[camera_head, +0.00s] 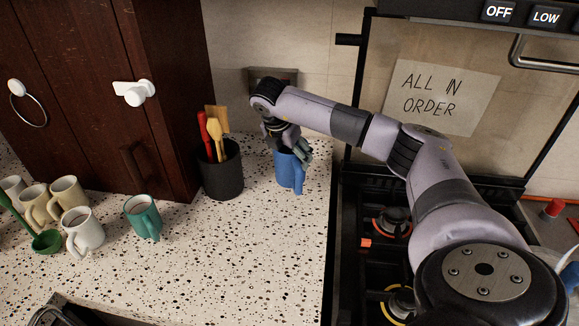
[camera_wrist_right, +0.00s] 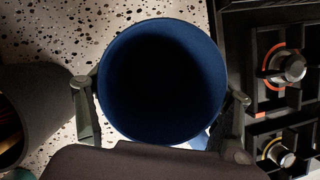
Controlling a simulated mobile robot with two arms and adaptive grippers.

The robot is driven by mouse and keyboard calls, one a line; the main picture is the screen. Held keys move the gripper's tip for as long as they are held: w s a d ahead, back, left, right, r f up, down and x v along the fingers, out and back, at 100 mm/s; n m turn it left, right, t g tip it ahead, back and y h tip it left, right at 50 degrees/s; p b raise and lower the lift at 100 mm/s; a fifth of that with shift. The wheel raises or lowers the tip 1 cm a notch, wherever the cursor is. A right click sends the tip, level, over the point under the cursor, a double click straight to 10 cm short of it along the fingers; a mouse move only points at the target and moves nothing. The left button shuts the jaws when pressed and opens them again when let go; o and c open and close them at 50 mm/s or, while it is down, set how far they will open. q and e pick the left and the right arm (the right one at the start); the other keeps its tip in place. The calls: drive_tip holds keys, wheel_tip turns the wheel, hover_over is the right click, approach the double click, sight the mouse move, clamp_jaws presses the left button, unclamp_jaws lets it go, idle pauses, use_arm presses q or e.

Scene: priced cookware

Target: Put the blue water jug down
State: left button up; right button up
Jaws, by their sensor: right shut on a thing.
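The blue water jug (camera_head: 289,172) is at the back right of the speckled counter (camera_head: 248,255), beside the stove. It looks upright, and I cannot tell whether its base touches the counter. My right gripper (camera_head: 287,146) reaches down over it and is shut on it. In the right wrist view the jug's round rim and dark inside (camera_wrist_right: 162,82) fill the middle, with one finger of my right gripper (camera_wrist_right: 160,120) on each side. My left gripper is not in view.
A black utensil holder (camera_head: 222,172) stands just left of the jug. A green mug (camera_head: 143,217) and several pale mugs (camera_head: 84,231) stand at the left. The stove (camera_head: 378,262) borders the counter on the right. The counter's middle front is clear.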

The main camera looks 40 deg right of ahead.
sight(290, 170)
drive_tip(key=shift+w+f, duration=0.1)
drive_tip(key=shift+f, duration=0.65)
wheel_tip(290, 170, down, 3)
drive_tip(key=shift+f+p, duration=0.2)
drive_tip(key=shift+p, duration=0.35)
drive_tip(key=shift+f, duration=0.25)
drive_tip(key=shift+f, duration=0.2)
drive_tip(key=o, duration=1.2)
drive_tip(key=shift+r, duration=0.1)
